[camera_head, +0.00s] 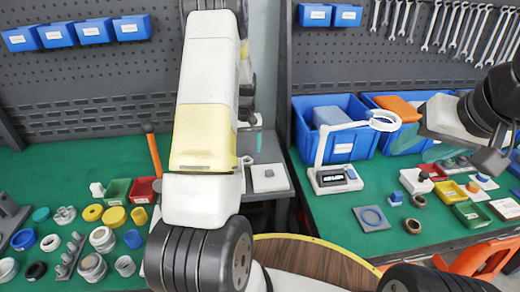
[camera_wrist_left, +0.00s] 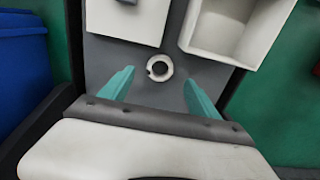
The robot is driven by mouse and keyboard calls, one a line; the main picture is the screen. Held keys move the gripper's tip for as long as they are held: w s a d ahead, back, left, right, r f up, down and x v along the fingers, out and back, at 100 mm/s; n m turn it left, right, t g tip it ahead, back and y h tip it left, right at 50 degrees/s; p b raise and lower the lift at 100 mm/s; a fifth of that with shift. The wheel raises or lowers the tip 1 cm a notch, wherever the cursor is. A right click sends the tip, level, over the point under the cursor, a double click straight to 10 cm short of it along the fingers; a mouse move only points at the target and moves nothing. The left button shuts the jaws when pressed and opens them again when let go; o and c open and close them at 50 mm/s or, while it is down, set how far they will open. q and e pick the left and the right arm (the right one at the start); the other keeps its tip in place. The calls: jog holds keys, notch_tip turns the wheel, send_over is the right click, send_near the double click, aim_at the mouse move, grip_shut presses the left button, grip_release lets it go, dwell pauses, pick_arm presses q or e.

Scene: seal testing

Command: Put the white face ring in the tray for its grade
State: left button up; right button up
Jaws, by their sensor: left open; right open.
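In the left wrist view a small white ring (camera_wrist_left: 159,66) with a dark centre lies on a grey surface. My left gripper (camera_wrist_left: 158,90) is open, with one teal finger on each side of the ring and gaps between. I cannot tell the height of the fingers above the surface. Small trays stand on the right bench: red (camera_head: 434,173), yellow (camera_head: 449,192), green (camera_head: 471,215) and white (camera_head: 504,208).
In the left wrist view a white block (camera_wrist_left: 122,18) and an open white box (camera_wrist_left: 228,30) stand just beyond the ring. A lamp-like magnifier (camera_head: 338,178) and blue bins (camera_head: 342,150) stand on the right bench. Many rings and parts cover the left bench.

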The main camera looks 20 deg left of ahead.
aim_at(247, 160)
pick_arm(q)
notch_tip(247, 160, down, 5)
jog(key=shift+f, duration=0.1)
grip_shut()
dwell(0.4)
